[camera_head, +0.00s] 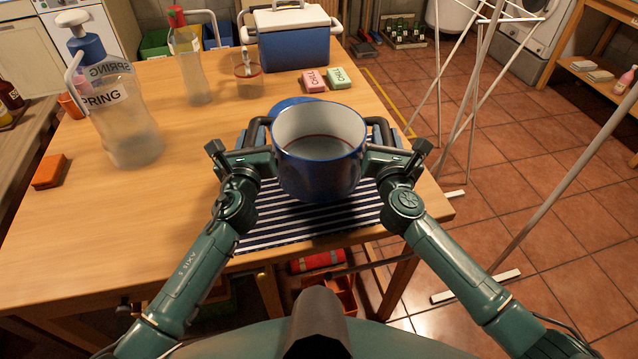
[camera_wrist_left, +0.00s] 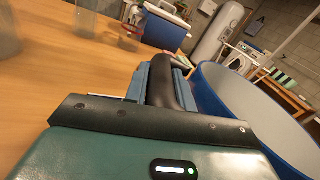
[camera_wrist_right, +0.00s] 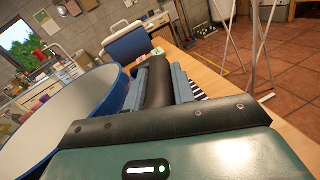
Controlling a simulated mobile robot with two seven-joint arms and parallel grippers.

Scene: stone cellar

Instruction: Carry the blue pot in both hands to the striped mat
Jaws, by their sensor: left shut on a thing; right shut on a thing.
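The blue pot (camera_head: 318,178) is upright, with a pale inside, in the middle of the head view. It is over the striped mat (camera_head: 275,222), which is dark blue and white; the pot hides part of it. Whether the pot's base touches the mat is hidden. My left gripper (camera_head: 256,135) is shut on the pot's left black handle, also seen in the left wrist view (camera_wrist_left: 165,85). My right gripper (camera_head: 381,137) is shut on the right handle, also seen in the right wrist view (camera_wrist_right: 158,85).
A round blue thing (camera_head: 292,103) shows partly behind the pot. Soap boxes (camera_head: 314,81), a cooler (camera_head: 292,45), a glass jar (camera_head: 247,75) and clear bottles (camera_head: 125,125) stand farther back and left. An orange block (camera_head: 49,171) lies at left. The table's left front is clear.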

